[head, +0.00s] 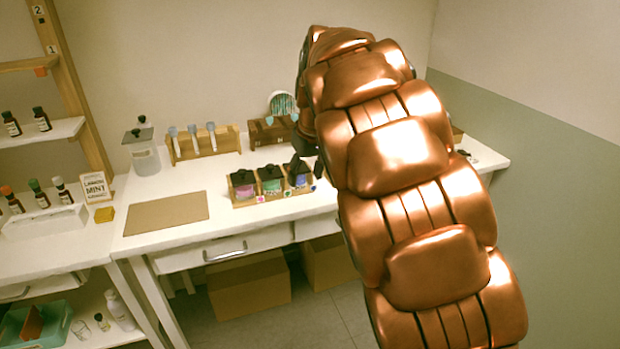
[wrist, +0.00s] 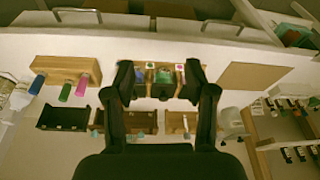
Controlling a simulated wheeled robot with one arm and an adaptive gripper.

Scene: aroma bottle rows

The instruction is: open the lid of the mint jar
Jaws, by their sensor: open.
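In the head view my gripper (head: 301,167) is mostly hidden by my arm, near the violet-blue jar.
A brown mat (head: 166,213) lies left of the tray. A sign (head: 95,188) reading MINT stands by the left shelf. My arm hides the table's right part.

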